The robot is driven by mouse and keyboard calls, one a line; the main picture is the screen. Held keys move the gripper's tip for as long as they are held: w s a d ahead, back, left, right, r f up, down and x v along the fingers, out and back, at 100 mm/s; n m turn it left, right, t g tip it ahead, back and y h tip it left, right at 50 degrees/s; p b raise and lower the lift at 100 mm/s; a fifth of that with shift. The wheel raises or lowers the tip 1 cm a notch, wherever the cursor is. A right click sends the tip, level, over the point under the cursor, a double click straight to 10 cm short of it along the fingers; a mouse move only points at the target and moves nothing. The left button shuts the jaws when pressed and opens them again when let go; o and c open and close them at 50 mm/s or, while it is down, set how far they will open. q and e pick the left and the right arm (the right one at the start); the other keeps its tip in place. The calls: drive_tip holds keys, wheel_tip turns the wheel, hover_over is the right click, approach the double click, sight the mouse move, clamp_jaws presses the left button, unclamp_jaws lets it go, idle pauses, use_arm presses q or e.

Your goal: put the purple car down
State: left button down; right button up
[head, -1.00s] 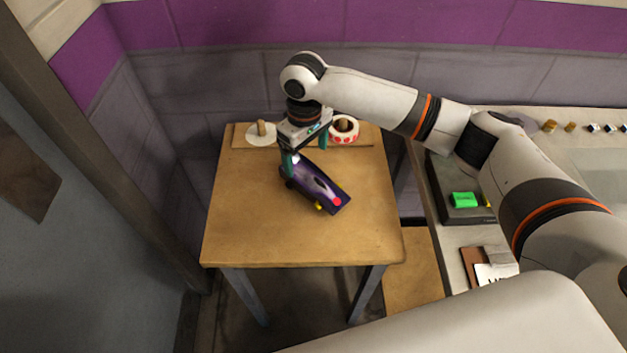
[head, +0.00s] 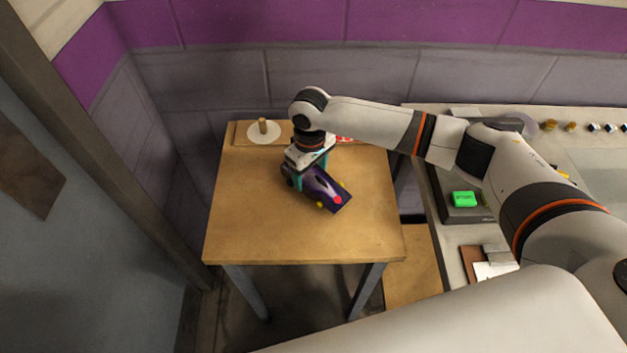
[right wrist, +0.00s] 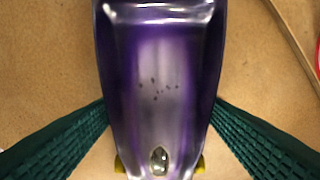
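The purple car (head: 327,190) lies on the wooden table (head: 260,225), its red-marked nose toward the front right and yellow wheels at its sides. My right gripper (head: 310,172) is down over its rear part. In the right wrist view, the car (right wrist: 160,75) fills the middle between the green fingers of the right gripper (right wrist: 160,108). The fingertips reach the car's two sides with no clear gap, so the gripper looks shut on it. The tips' lower ends are hidden by the car. My left gripper is not in view.
A board at the table's back holds a white disc with a peg (head: 263,130) and a red-and-white disc (head: 345,139), partly hidden by my arm. A counter at the right carries a green block (head: 464,199) on a dark tray. The table's front and left are clear.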

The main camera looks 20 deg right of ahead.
sight(311, 172)
drive_tip(key=c, duration=0.7)
wheel_tip(311, 172, up, 10)
drive_tip(key=shift+c, duration=0.2)
drive_tip(key=s+d+m, duration=0.2)
drive_tip(key=s+m, duration=0.1)
drive_tip(key=s, duration=0.4)
drive_tip(key=s+d+r+m, duration=0.1)
drive_tip(key=s+d+m, duration=0.1)
drive_tip(key=s, duration=0.6)
drive_tip(key=shift+s+d+r+m+b, duration=0.25)
drive_tip(key=shift+s+d+m+b, duration=0.05)
drive_tip(key=shift+m, duration=0.1)
